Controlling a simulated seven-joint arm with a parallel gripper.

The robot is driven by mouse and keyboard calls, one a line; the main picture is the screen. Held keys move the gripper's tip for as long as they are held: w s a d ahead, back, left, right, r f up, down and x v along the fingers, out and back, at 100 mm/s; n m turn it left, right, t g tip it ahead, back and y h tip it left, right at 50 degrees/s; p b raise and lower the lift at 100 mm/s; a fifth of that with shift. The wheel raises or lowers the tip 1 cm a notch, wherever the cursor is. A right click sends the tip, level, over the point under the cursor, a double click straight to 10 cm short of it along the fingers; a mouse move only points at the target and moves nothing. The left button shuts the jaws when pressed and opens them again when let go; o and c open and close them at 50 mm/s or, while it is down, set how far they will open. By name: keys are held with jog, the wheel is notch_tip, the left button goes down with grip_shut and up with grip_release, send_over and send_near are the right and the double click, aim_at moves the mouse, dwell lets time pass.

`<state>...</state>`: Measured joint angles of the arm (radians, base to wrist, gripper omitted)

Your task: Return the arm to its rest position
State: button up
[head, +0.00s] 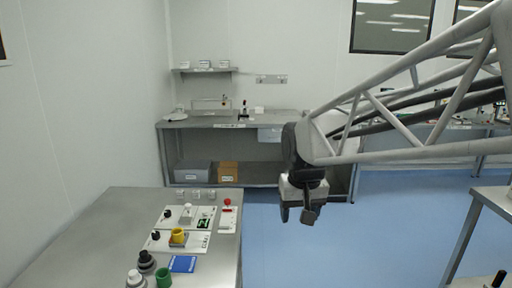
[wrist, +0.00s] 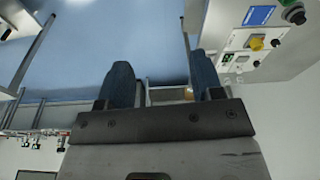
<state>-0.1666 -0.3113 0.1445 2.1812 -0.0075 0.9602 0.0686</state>
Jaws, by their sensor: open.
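My gripper (head: 308,212) hangs at the end of my arm in the head view, over the blue floor to the right of the near bench. In the wrist view my gripper (wrist: 165,82) shows two dark blue fingers spread apart with nothing between them. It touches nothing that I can see.
Another table (head: 496,198) stands at right. Open floor (head: 400,230) lies between.

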jog(key=s+d+f, duration=0.1)
jog(key=s+d, duration=0.2)
jog(key=s, duration=0.3)
jog(key=s+d+f+m, duration=0.1)
jog(key=s+d+f, duration=0.1)
jog(key=s, duration=0.5)
jog(key=s+d+f, duration=0.2)
jog(key=s+d, duration=0.1)
jog(key=s, duration=0.4)
jog(key=shift+d+t, duration=0.3)
